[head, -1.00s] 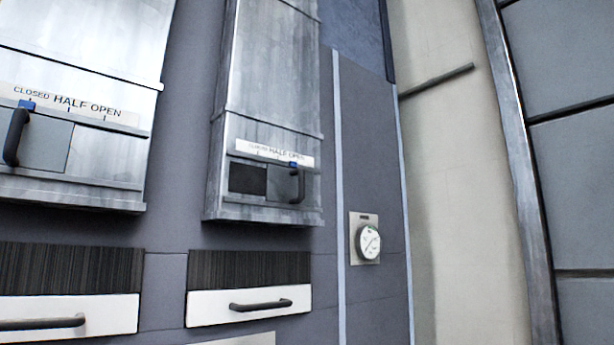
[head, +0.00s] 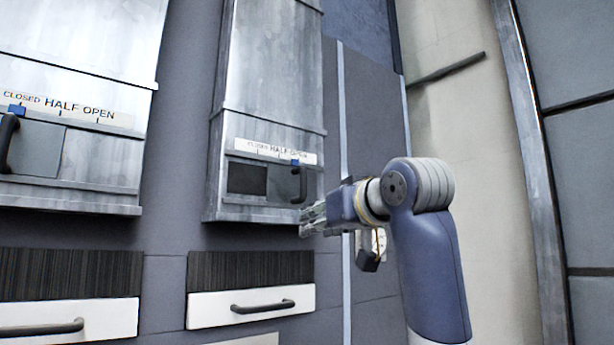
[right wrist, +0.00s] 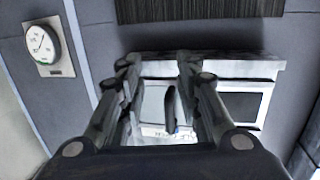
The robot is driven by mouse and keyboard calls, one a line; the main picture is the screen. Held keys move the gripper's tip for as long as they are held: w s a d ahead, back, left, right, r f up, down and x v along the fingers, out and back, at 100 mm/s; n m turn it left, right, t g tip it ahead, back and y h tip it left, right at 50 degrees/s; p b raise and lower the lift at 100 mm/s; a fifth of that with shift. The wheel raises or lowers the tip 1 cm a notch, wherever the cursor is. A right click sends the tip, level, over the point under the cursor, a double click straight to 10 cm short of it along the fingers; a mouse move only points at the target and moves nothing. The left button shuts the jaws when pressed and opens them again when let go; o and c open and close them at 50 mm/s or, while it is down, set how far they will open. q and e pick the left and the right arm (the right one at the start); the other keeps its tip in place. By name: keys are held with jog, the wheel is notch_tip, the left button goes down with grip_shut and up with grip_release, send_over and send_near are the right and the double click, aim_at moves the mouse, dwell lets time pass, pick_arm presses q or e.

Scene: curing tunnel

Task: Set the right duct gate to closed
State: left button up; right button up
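The right duct gate (head: 283,182) is a grey plate with a dark upright handle (head: 302,185) at the front of the middle duct. Its blue pointer (head: 295,162) is at the right end of the scale, under OPEN, and a dark opening (head: 247,179) shows left of the plate. My right gripper (head: 306,217) is just below and near the handle. In the right wrist view the gripper (right wrist: 158,62) is open, and the handle (right wrist: 170,108) shows between its spread fingers; I cannot tell whether they touch it. My left gripper is not in view.
The left duct (head: 90,165) has its own gate handle (head: 8,140), with its blue pointer at CLOSED. White drawers (head: 215,305) with bar handles are below. A round gauge (right wrist: 42,44) on the wall is partly hidden behind my arm in the head view.

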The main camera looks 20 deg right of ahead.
jog(key=t, duration=0.1)
send_near(304, 178)
jog(key=s, duration=0.1)
jog(key=w+p, duration=0.2)
jog(key=w, duration=0.1)
jog(key=w+p, duration=0.2)
jog(key=w, duration=0.1)
jog(key=w+a+p, duration=0.1)
jog(key=w+p, duration=0.1)
jog(key=w, duration=0.1)
jog(key=shift+w+f, duration=0.1)
jog(key=shift+w, duration=0.55)
jog(key=shift+s, duration=0.1)
grip_shut()
jog(key=shift+a, duration=0.1)
